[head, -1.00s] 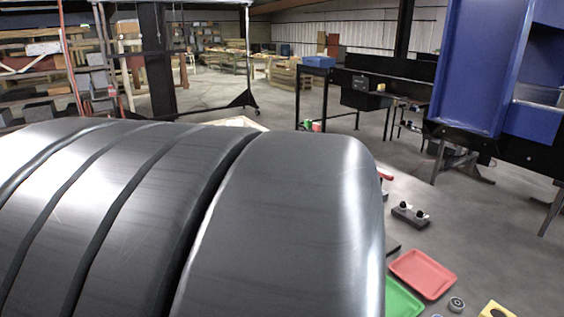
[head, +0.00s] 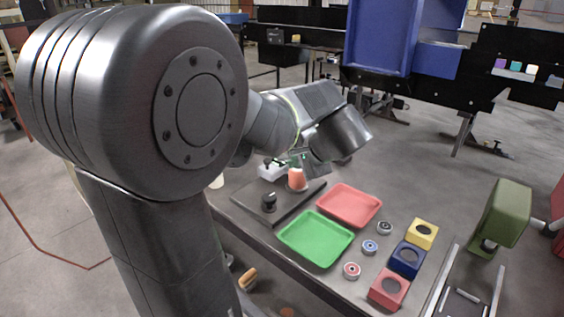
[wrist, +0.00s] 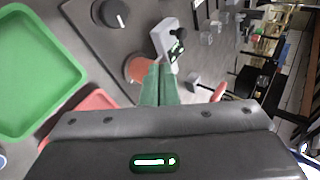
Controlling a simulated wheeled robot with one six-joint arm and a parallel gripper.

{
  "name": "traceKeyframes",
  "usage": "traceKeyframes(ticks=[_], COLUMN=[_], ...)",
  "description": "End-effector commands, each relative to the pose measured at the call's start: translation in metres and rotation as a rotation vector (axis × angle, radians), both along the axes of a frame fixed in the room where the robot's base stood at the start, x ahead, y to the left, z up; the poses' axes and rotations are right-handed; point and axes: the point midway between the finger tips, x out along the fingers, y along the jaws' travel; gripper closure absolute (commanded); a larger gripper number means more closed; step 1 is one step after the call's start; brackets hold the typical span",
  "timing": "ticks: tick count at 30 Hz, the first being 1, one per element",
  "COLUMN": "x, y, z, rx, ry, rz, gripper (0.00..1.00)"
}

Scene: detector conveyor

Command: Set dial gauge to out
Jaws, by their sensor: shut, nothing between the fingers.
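A black round dial (head: 268,202) stands on a dark grey plate (head: 245,197) at the table's back left. The wrist view shows this dial (wrist: 115,13) at the top, with a pale mark on its face. I take it for the dial gauge; its setting is too small to read. My gripper (wrist: 158,72) is shut and empty. Its green fingers point at an orange-red cup-like piece (wrist: 137,68), close to or touching it; I cannot tell which. The dial is apart from the fingers. My arm partly hides the gripper in the head view.
Green (head: 315,240) and red (head: 349,205) trays lie to the right. Bearings and yellow (head: 422,232), blue (head: 407,258) and red (head: 389,288) blocks stand further right.

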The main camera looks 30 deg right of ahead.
Motion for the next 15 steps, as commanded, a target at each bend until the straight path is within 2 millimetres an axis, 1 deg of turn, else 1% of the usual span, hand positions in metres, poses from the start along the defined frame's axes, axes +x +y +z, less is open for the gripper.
traceKeyframes(ticks=[1,12,15], x=[0.007,0.064,0.081], y=[0.002,0.007,0.008], z=[-0.007,-0.060,-0.057], rx=[0.004,0.002,0.000], ry=[0.004,0.005,0.003], rz=[0.004,0.006,0.006], gripper=[1.00,1.00,1.00])
